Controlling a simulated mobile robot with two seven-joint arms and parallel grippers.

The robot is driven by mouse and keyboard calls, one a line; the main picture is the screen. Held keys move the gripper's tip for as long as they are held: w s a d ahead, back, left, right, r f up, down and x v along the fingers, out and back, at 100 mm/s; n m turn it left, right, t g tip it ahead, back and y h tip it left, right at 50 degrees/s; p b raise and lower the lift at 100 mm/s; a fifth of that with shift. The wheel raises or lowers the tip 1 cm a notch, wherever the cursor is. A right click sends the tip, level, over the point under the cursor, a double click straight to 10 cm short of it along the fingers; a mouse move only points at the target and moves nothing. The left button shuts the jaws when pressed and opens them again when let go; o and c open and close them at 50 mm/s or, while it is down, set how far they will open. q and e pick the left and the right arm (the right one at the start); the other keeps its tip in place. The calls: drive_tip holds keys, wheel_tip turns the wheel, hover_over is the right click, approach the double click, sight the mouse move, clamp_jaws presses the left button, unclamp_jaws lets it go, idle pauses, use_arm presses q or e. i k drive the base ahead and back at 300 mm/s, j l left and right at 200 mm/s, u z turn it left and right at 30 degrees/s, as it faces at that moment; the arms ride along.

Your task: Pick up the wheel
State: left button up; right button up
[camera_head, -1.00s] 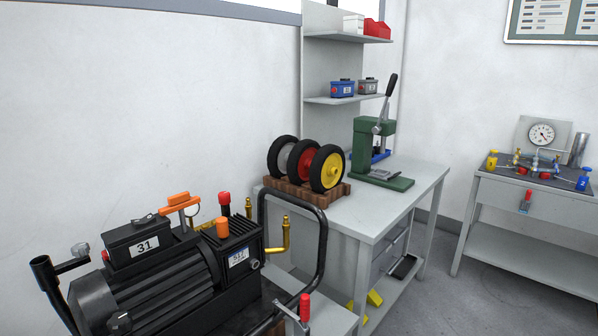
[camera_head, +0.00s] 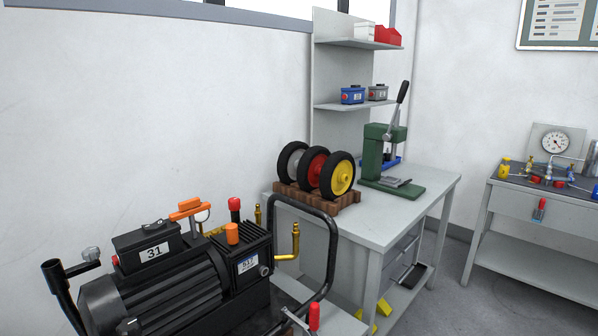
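Three wheels with black tyres stand upright side by side in a brown wooden rack (camera_head: 322,203) on the grey workbench (camera_head: 385,232). The wheel with the yellow hub (camera_head: 342,175) is nearest and rightmost. The wheel with the red hub (camera_head: 318,165) is in the middle, partly covered by the yellow one. The wheel with the grey hub (camera_head: 293,160) is at the left, partly covered by the red one. Neither of my grippers shows in the head view.
A black motor unit (camera_head: 180,285) with a black tube frame (camera_head: 330,240) stands in front, left of the bench. A green lever press (camera_head: 375,150) stands right of the wheels. Shelves (camera_head: 350,106) rise behind. A second table (camera_head: 530,200) with a gauge is at the right.

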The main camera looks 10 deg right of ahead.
sight(311, 162)
drive_tip(key=i+u, duration=0.1)
drive_tip(key=u, duration=0.3)
drive_tip(key=l+u, duration=0.15)
drive_tip(key=u, duration=0.25)
drive_tip(key=i+l+u, duration=0.1)
drive_tip(key=u, duration=0.3)
drive_tip(key=l+u, duration=0.1)
drive_tip(key=l, duration=0.8)
drive_tip(key=l+z, duration=0.15)
drive_tip(key=l, duration=0.75)
drive_tip(key=l+z, duration=0.15)
drive_tip(key=l, duration=0.7)
drive_tip(key=i+l+z, duration=0.15)
drive_tip(key=l, duration=0.75)
drive_tip(key=l+z, duration=0.25)
drive_tip(key=l, duration=0.15)
drive_tip(key=l+z, duration=0.3)
drive_tip(key=l, duration=0.1)
